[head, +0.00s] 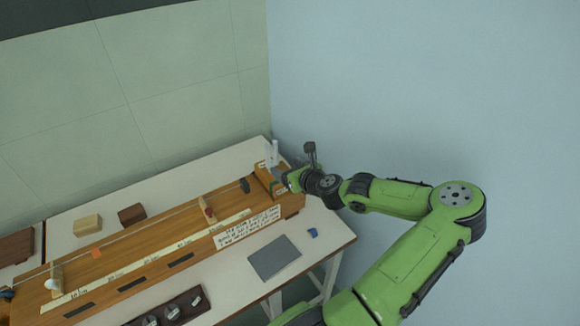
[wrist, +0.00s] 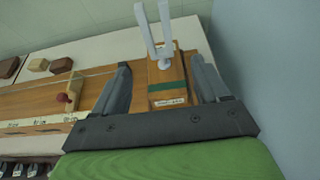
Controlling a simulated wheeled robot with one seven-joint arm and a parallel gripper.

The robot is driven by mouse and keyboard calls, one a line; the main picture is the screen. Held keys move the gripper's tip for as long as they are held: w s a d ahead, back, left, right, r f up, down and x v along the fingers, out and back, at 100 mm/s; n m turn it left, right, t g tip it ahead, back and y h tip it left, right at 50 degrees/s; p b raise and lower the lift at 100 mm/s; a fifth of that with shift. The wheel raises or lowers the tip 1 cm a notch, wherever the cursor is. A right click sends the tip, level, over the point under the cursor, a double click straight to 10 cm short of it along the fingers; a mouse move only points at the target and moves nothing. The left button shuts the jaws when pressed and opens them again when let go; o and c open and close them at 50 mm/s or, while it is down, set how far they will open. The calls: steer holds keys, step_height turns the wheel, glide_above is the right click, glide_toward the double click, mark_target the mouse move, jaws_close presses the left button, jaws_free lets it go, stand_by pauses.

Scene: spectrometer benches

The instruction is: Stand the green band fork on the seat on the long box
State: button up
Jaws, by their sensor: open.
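The green band fork is a pale two-pronged fork on a small wooden box (wrist: 160,72) with a green stripe and a white label. It stands upright at the right end of the long box (head: 150,232); its prongs also show in the head view (head: 274,153). My gripper (wrist: 160,63) is open, with one finger on each side of the small box. Gaps show between fingers and box, so it is not gripped. The seat is not clearly visible; the underside of the small box is hidden.
A red knob (head: 208,211) and a dark block (head: 245,185) sit on the long box. Wooden blocks (head: 88,225) lie behind it. A grey plate (head: 273,257), a small blue piece (head: 313,232) and a dark tray (head: 160,312) lie in front. A wall stands close behind.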

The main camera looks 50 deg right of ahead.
steer(key=a+f+n+g+y, duration=0.1)
steer(key=a+n+g+y, duration=0.5)
steer(key=a+n, duration=1.3)
steer(key=s+a+r+n+g+h, duration=0.1)
steer(key=s+a+r+n, duration=1.5)
steer(key=n, duration=0.4)
step_height(320, 180, up, 2)
steer(key=shift+s+n+h, duration=0.3)
steer(key=shift+s+h, duration=0.1)
steer(key=shift+s, duration=0.4)
